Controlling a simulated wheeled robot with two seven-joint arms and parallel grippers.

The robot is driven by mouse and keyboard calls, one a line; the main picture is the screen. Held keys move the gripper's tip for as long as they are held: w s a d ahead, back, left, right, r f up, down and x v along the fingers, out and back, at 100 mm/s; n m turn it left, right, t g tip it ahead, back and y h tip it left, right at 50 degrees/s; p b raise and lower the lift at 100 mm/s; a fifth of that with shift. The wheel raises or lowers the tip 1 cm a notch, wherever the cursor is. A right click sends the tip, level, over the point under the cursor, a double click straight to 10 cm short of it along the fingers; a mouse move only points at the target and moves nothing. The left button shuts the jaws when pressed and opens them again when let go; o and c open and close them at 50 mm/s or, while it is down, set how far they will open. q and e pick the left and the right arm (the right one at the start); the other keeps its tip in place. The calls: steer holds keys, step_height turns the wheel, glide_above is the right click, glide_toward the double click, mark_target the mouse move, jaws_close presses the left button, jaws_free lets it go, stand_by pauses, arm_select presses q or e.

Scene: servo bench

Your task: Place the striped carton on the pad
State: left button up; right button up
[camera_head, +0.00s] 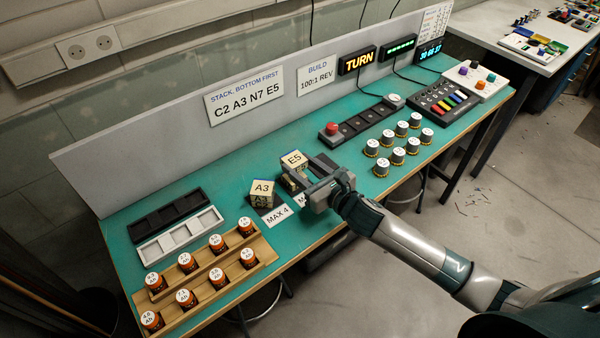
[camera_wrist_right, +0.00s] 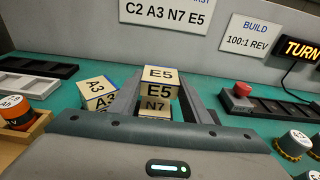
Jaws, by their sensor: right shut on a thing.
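I see no striped carton in either view. My right gripper (camera_head: 300,178) is shut on the pale E5 block (camera_head: 294,158), which also shows in the right wrist view (camera_wrist_right: 160,76) between the fingers. A block marked N7 (camera_wrist_right: 156,107) shows directly below it; whether they touch is unclear. My gripper and arm hide much of the area under E5. My left gripper is not in view.
A wooden rack (camera_head: 215,292) of orange-banded jars stands front left, with black (camera_head: 157,222) and white trays (camera_head: 168,243) behind. Several white-topped jars (camera_head: 397,155) stand right of my gripper. A dark strip with a red button (camera_head: 332,128) lies behind. Wall signs give a stacking order.

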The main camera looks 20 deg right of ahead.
stand_by(0.3)
step_height(320, 180, down, 2)
steer(key=shift+f+p, duration=0.15)
steer(key=shift+p, duration=0.2)
steer(key=shift+f+p, duration=0.45)
steer(key=shift+f, duration=0.2)
steer(key=shift+f, duration=0.25)
steer(key=o, duration=1.1)
steer(key=shift+c, duration=0.2)
steer(key=shift+b, duration=0.4)
